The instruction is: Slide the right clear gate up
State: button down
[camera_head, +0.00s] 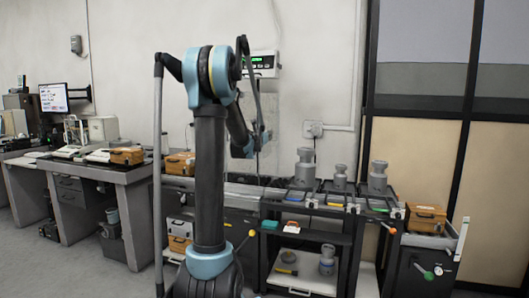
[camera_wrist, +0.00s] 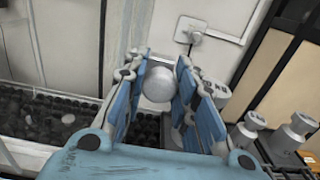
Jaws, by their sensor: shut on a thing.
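In the wrist view my gripper (camera_wrist: 161,64) has its two blue-padded fingers on either side of a pale round knob (camera_wrist: 158,85). It is shut on this knob, which fills the space between the pads. What the knob is fixed to is hidden behind it and the fingers. The right clear gate cannot be made out for certain in either view. In the head view my gripper (camera_head: 262,138) is small and partly hidden by my arm, in front of the wall below a display box (camera_head: 262,63).
Several grey metal weights (camera_head: 305,168) stand on the bench to the right. Dark pellets (camera_wrist: 50,120) lie in a bed at lower left in the wrist view. A wall socket (camera_head: 313,129) is behind. A wooden box (camera_head: 426,217) sits on the right cart.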

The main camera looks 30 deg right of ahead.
send_near(265, 121)
jog(key=d, duration=0.3)
jog(key=shift+s+d+f, duration=0.1)
jog(key=shift+s+d, duration=0.2)
jog(key=shift+d, duration=0.05)
jog(key=shift+w+r, duration=0.1)
jog(key=shift+r, duration=0.15)
jog(key=c, duration=1.6)
grip_release()
jog(key=shift+r, duration=0.1)
jog(key=shift+o, duration=0.2)
jog(key=shift+a, duration=0.1)
jog(key=v, duration=1.1)
jog(key=shift+s+a, duration=0.25)
jog(key=shift+s, duration=0.1)
